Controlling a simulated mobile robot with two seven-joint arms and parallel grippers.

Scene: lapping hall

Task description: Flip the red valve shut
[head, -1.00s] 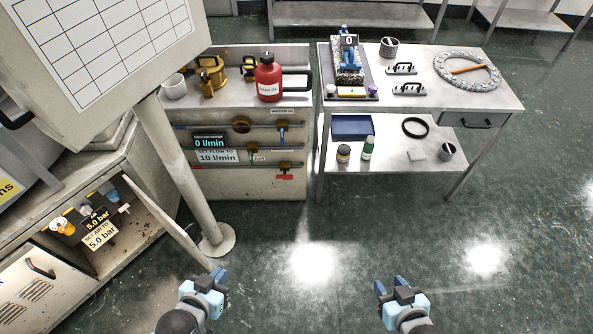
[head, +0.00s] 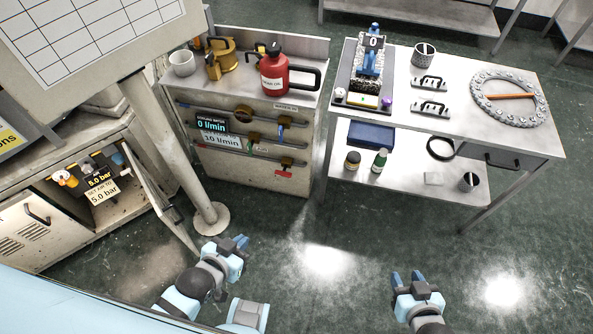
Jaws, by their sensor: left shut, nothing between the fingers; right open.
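The red valve (head: 284,173) is small, on the lowest of several pipes across the front of the beige cabinet (head: 240,180). Its red handle looks roughly level, but it is too small to tell its exact angle. A blue-handled valve (head: 280,133) and a green one (head: 249,149) sit on the pipes above. My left gripper (head: 240,242) is shut and empty, in front of and below the cabinet, apart from the valve. My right gripper (head: 408,277) is open and empty over the floor, further right.
A display (head: 211,125) on the cabinet reads 0 l/min. A red can (head: 273,78) stands on top. A slanted post (head: 180,150) and an open cabinet door (head: 160,195) stand left of my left gripper. A steel table (head: 540,145) is at right. The floor between is clear.

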